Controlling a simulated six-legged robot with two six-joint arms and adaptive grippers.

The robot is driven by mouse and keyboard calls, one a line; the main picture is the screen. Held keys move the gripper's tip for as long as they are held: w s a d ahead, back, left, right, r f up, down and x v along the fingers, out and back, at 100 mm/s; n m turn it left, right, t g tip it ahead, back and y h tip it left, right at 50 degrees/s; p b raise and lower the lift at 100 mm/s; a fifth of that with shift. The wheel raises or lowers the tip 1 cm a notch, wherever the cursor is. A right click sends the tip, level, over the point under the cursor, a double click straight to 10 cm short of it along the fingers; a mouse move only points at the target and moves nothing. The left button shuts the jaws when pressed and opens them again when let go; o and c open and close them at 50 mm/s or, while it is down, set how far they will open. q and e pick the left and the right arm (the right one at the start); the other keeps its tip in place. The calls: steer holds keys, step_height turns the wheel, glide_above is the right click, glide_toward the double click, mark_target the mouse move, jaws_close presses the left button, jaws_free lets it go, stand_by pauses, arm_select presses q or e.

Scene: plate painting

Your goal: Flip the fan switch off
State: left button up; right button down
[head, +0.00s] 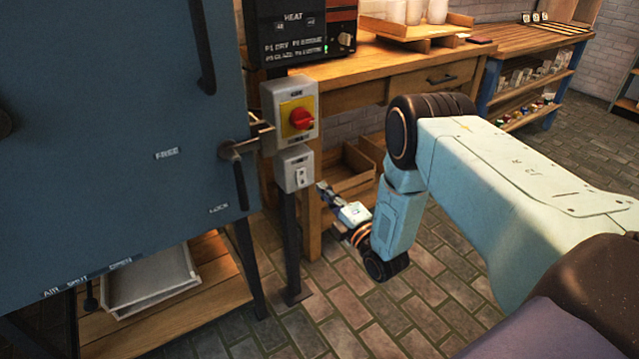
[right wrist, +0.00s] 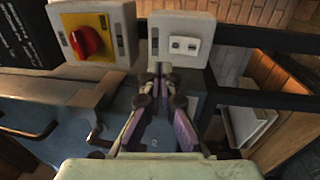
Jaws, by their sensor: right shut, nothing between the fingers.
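A small grey switch box (head: 295,170) with a pale rocker switch (head: 300,177) on its face is fixed to a dark post, below the box with the red knob. I take it for the fan switch; its lettering is too small to read. The switch box also shows in the right wrist view (right wrist: 183,55), with the rocker (right wrist: 185,44) in clear sight. My right gripper (head: 323,188) is shut and empty, just right of the box's lower part. In the right wrist view its fingertips (right wrist: 160,70) point at the box's lower left edge; I cannot tell if they touch.
A red rotary knob (head: 301,119) on a yellow plate sits directly above the switch box. The blue cabinet door (head: 110,110) with handles stands to the left. A wooden bench (head: 390,70) with a drawer is behind.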

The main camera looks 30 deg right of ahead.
steer(key=s, duration=0.2)
steer(key=s+p, duration=0.1)
steer(key=s, duration=0.2)
steer(key=shift+s+d+r+p, duration=0.15)
steer(key=shift+s+d+p, duration=0.2)
steer(key=shift+d, duration=0.05)
